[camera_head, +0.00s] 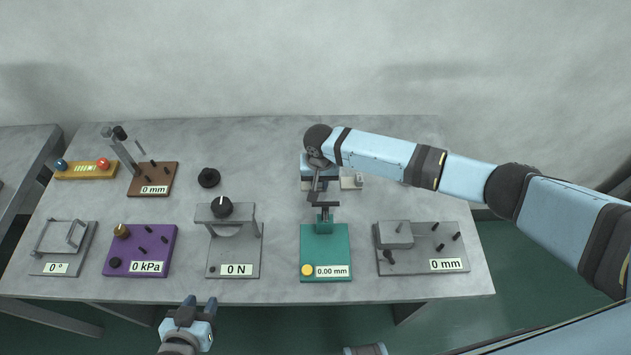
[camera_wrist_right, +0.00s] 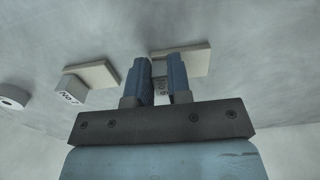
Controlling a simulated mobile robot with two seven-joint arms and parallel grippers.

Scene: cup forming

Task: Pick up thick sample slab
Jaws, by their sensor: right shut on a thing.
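In the right wrist view, my right gripper (camera_wrist_right: 160,74) is shut on a small grey labelled block (camera_wrist_right: 160,86) joined to a pale flat slab (camera_wrist_right: 188,59). The label is partly hidden, so I cannot tell which sample it is. A second pale slab (camera_wrist_right: 97,76) with a labelled grey block (camera_wrist_right: 70,89) lies to the left, apart from the fingers. In the head view, the right arm reaches to the back of the table, and its hand largely covers the held slab. My left gripper (camera_head: 196,308) is open and empty in front of the table edge.
A teal gauge (camera_head: 325,255) reading 0.00 mm stands just in front of the right hand. A grey 0 N press (camera_head: 235,255), purple 0 kPa plate (camera_head: 140,250) and grey 0 mm plate (camera_head: 425,248) line the front. The back right tabletop (camera_head: 400,130) is bare.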

